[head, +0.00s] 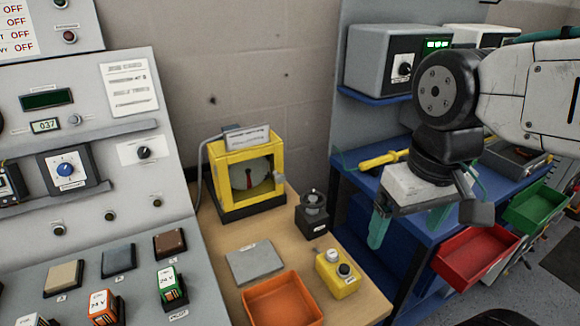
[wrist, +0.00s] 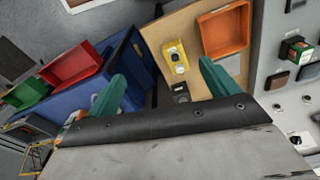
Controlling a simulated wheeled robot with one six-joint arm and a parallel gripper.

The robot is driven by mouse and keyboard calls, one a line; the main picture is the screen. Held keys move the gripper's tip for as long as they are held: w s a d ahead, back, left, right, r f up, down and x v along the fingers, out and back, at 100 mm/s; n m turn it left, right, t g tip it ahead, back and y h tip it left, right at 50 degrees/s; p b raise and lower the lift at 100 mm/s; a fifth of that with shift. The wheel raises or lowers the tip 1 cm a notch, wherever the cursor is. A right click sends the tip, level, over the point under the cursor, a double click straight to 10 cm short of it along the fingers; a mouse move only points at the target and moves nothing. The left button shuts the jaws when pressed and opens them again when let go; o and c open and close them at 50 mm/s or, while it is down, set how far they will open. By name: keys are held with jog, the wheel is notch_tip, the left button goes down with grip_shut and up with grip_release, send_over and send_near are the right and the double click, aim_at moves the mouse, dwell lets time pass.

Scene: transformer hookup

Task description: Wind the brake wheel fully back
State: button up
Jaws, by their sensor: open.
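A small black unit (head: 313,215) with a round wheel-like top and a small upright knob stands on the wooden bench; it appears to be the brake wheel, but its label is too small to read. In the wrist view, part of a black unit (wrist: 181,92) shows just beyond the gripper's edge, mostly hidden. My gripper (head: 408,226) has teal fingers, spread apart with nothing between them. It hangs to the right of the black unit, apart from it, in front of the blue shelf. The open fingers also show in the wrist view (wrist: 162,74).
A yellow-framed case (head: 246,176) with a dial stands behind left of the black unit. A yellow button box (head: 338,273), a grey plate (head: 254,262) and an orange tray (head: 283,301) lie in front. A sloped control panel (head: 125,245) borders the left. Red (head: 476,257) and green (head: 536,207) bins stick out right.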

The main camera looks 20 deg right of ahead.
jog(key=w+a+f+m+g, duration=0.1)
jog(key=w+f+g, duration=0.15)
jog(key=w, duration=0.65)
jog(key=m+t, duration=0.1)
jog(key=m, duration=1)
send_over(313, 198)
jog(key=f, duration=0.5)
jog(key=shift+s+f, duration=0.2)
jog(key=shift+f, duration=0.1)
jog(key=shift+w+r+m+t, duration=0.25)
jog(key=shift+m+t, duration=0.1)
jog(key=shift+m, duration=0.15)
jog(key=shift+f+m, duration=0.3)
jog(key=shift+m, duration=0.1)
notch_tip(313, 198, down, 7)
jog(key=shift+f, duration=0.15)
jog(key=c, duration=1)
